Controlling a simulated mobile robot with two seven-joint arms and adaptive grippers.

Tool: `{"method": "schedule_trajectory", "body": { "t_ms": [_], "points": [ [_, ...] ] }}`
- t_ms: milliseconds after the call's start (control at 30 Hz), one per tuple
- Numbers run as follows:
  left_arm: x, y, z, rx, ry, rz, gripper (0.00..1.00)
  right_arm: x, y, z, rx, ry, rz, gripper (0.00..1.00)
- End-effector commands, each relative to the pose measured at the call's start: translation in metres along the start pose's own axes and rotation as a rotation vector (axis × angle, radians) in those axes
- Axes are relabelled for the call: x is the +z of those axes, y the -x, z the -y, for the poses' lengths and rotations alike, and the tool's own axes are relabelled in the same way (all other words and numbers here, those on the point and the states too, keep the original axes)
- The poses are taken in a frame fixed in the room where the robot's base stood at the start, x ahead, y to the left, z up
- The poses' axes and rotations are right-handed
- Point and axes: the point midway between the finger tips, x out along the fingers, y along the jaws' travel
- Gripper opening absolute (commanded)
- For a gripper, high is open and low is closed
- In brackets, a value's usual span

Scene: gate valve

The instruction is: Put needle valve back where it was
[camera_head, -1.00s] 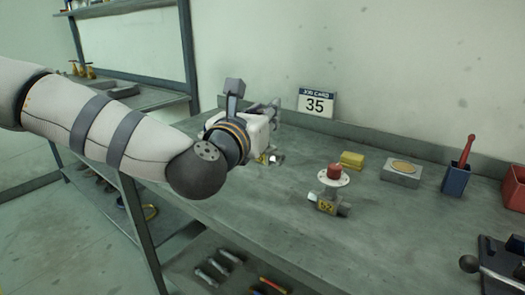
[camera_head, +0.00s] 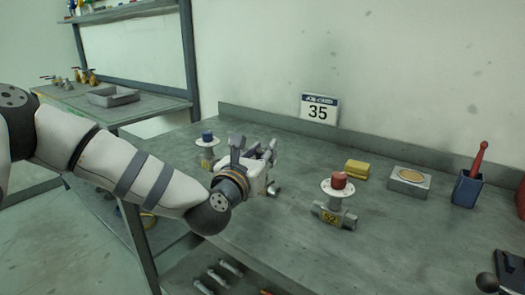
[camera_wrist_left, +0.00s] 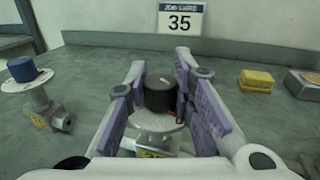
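A valve with a black cap (camera_wrist_left: 160,95) and a round pale flange is between the two purple-padded fingers of my left gripper (camera_wrist_left: 163,100), which look closed on it. In the head view my left gripper (camera_head: 268,165) hides most of it; a metal end (camera_head: 273,188) shows below. I cannot tell whether it touches the bench. A blue-capped valve (camera_head: 207,140) stands just left of the gripper and also shows in the left wrist view (camera_wrist_left: 24,70). A red-capped valve (camera_head: 338,183) with a yellow tag stands to the right. My right gripper is out of view.
The bench (camera_head: 290,235) has clear room around the red-capped valve. A job card (camera_head: 319,109) reading 35 stands at the back. A yellow block (camera_head: 356,168), a grey box (camera_head: 409,180) and a blue holder (camera_head: 467,189) are to the right. A second bench (camera_head: 150,108) is at left.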

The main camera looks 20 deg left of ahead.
Motion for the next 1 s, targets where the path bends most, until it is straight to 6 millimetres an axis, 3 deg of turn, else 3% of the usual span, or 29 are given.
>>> {"method": "schedule_trajectory", "body": {
  "t_ms": [33, 100, 467, 1000],
  "points": [
    [-0.002, 0.000, 0.000, 0.000, 0.000, -0.003, 0.31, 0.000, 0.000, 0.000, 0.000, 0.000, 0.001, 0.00],
    [-0.001, 0.000, 0.000, 0.000, 0.000, -0.002, 0.42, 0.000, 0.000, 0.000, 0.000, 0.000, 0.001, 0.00],
    [0.006, 0.002, 0.000, -0.001, -0.001, 0.001, 0.42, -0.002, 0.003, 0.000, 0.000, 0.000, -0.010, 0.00],
    [0.004, 0.110, 0.000, -0.001, 0.000, -0.002, 0.42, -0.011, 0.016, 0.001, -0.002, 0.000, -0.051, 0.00]
  ]
}}
